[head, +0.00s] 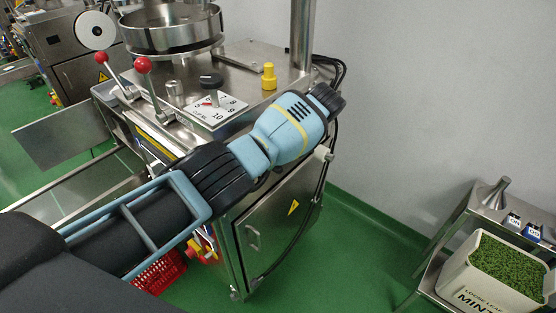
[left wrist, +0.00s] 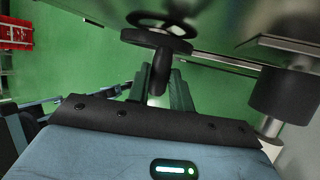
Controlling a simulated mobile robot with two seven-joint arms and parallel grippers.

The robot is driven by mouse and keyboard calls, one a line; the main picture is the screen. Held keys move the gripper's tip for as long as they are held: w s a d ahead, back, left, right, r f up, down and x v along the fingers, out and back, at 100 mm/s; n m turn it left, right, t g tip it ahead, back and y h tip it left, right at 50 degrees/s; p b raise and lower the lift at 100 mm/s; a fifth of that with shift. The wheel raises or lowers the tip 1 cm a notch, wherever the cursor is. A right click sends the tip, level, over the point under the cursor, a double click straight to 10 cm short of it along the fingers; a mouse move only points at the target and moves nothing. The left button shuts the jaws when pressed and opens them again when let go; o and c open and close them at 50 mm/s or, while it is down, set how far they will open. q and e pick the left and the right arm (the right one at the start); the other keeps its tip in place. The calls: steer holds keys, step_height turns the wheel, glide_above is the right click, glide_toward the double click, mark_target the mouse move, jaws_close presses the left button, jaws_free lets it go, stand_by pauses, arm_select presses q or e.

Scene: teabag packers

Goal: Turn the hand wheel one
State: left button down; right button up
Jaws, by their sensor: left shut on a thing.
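The hand wheel (left wrist: 158,38) shows in the left wrist view as a dark disc at the upper middle, with a dark upright grip (left wrist: 161,74) hanging from it. My left gripper (left wrist: 160,90) is shut on this grip, with a finger on each side of it. In the head view my left arm reaches from the lower left across the front of the steel machine (head: 240,220). The arm hides the wheel and the fingertips there. My right gripper is in neither view.
On the machine top are a numbered dial plate (head: 218,116) with a black knob, two red-balled levers (head: 143,66) and a yellow knob (head: 269,78). A red crate (head: 160,273) lies below. A mint-leaf bin (head: 480,285) stands lower right. Green floor between is clear.

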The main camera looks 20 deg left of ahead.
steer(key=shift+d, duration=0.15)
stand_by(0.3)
arm_select(q)
steer(key=c, duration=1.3)
jaws_free()
steer(key=shift+o, duration=0.2)
steer(key=b+v, duration=0.2)
steer(key=v, duration=0.6)
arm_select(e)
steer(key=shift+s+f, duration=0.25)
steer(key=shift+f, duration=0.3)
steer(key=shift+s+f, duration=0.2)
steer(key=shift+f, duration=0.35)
arm_select(q)
steer(key=shift+w+f, duration=0.1)
